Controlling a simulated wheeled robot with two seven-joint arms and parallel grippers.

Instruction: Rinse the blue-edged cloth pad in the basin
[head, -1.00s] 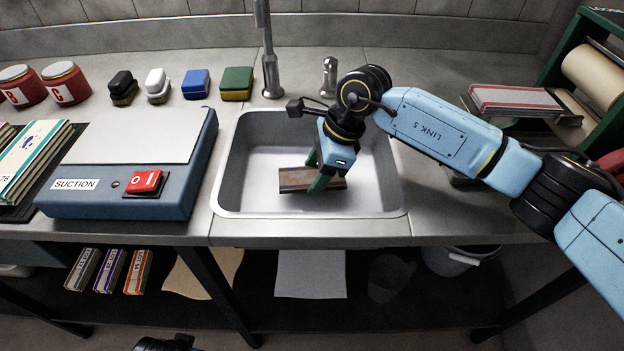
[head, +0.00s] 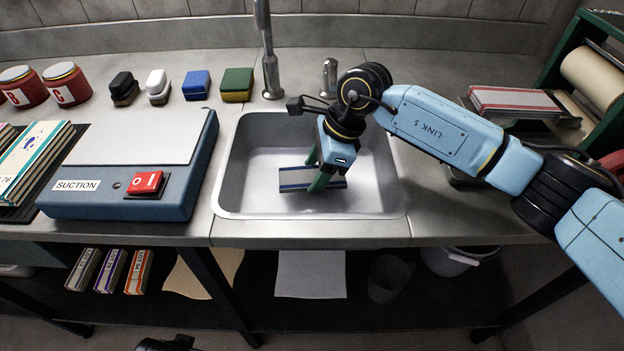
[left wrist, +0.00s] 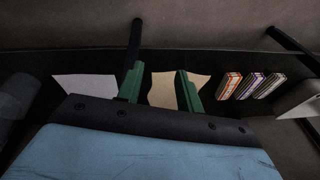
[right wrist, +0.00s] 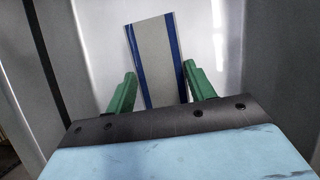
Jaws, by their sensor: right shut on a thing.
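The blue-edged cloth pad (head: 294,176) is inside the metal basin (head: 232,165). It looks light grey with dark blue long edges, and it also shows in the right wrist view (right wrist: 154,60). My right gripper (head: 315,174) reaches down into the basin and is shut on the pad, one green finger on each blue edge. The fingers and wrist hide part of the pad. My left gripper shows in the left wrist view (left wrist: 158,76), with its two green fingers apart and nothing between them, facing the shelf under the counter.
The blue suction box (head: 190,195) stands left of the basin. A tall tap (head: 268,60) rises behind it. Blocks, including a green one (head: 237,84), line the back left. A rack with red-edged pads (head: 515,101) stands at right.

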